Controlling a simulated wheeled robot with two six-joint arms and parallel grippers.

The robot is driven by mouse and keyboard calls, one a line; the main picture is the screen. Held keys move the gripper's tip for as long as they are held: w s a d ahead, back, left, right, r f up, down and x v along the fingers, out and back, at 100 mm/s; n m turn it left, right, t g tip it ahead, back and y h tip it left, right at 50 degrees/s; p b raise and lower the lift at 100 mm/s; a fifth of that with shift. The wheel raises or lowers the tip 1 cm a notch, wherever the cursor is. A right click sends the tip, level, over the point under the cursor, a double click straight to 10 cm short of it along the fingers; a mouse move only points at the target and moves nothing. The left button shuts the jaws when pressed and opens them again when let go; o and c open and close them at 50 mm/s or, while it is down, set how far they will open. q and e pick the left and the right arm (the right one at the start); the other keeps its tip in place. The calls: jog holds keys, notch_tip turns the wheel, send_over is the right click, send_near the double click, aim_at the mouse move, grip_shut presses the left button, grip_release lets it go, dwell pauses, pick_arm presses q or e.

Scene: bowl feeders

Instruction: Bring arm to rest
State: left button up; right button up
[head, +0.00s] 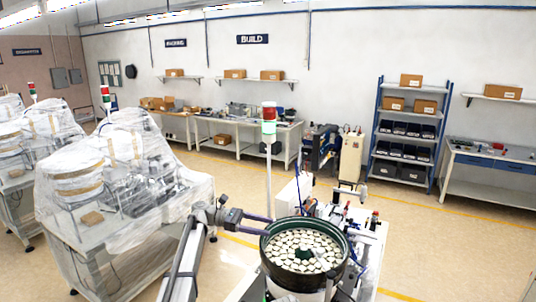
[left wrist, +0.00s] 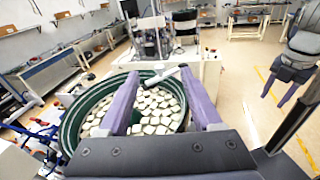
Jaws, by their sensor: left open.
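My right gripper (left wrist: 277,95) shows at the right of the left wrist view. Its two purple fingers stand apart, with no thing visible between them. It does not show in the head view.
Plastic-wrapped machines (head: 120,190) fill the left side. White machine parts (head: 368,240) stand right of the bowl. Floor is open toward the blue shelf rack (head: 408,130).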

pick_arm(q)
jog(key=s+a+f+m+t+y, duration=0.25)
jog(key=s+f+m+y, duration=0.45)
jog(key=s+f, duration=0.8)
jog(key=s+a+f+m+t+y, duration=0.1)
jog(key=s+a+f+m+y, duration=0.2)
jog(key=s+a+m+y, duration=0.25)
jog(key=s+a+f+m+t+y, duration=0.1)
jog(key=s+a+f+m+y, duration=0.2)
jog(key=s+a, duration=0.5)
jog(key=s+d+f+m+b, duration=0.1)
jog(key=d+f+b, duration=0.3)
jog(key=f+b, duration=0.4)
jog(key=s+d+f+m+y+b, duration=0.1)
jog(key=s+d+f+b, duration=0.2)
jog(key=f+b, duration=0.5)
jog(key=s+d+f+m+y+b, duration=0.1)
jog(key=s+d+f+b, duration=0.1)
jog(key=d+f+b, duration=0.3)
notch_tip(320, 180, down, 3)
jog(key=g+b, duration=0.1)
jog(key=b, duration=0.3)
pick_arm(e)
notch_tip(320, 180, down, 25)
jog(key=shift+d+n, duration=0.2)
jog(key=shift+n, duration=0.1)
pick_arm(q)
jog(key=shift+d+r, duration=0.1)
